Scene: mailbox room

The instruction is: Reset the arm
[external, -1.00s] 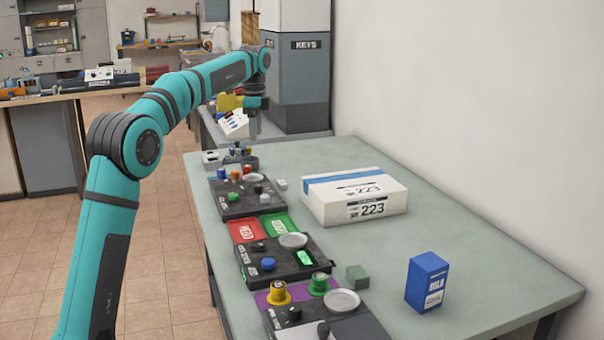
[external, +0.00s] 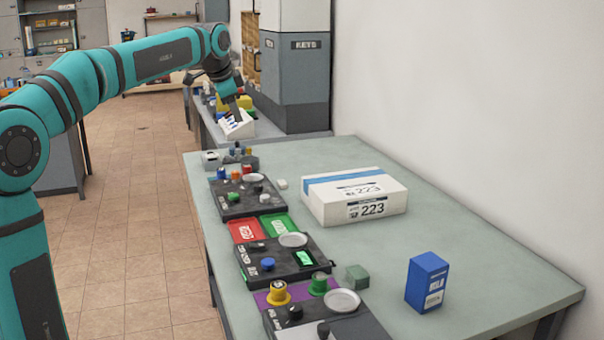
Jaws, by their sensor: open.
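My teal arm reaches across the upper left of the external view, over the floor and toward the far table. My gripper (external: 236,103) points down at the end of the arm, over or in front of the far table. It is open, and I see nothing held in it. A white sloped box with blue marks (external: 237,126) stands close below the gripper; I cannot tell whether they touch. The fingertips are small and partly lost against the dark things behind.
A grey KEYS cabinet (external: 295,85) stands behind. Tiled floor (external: 130,240) at left is clear.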

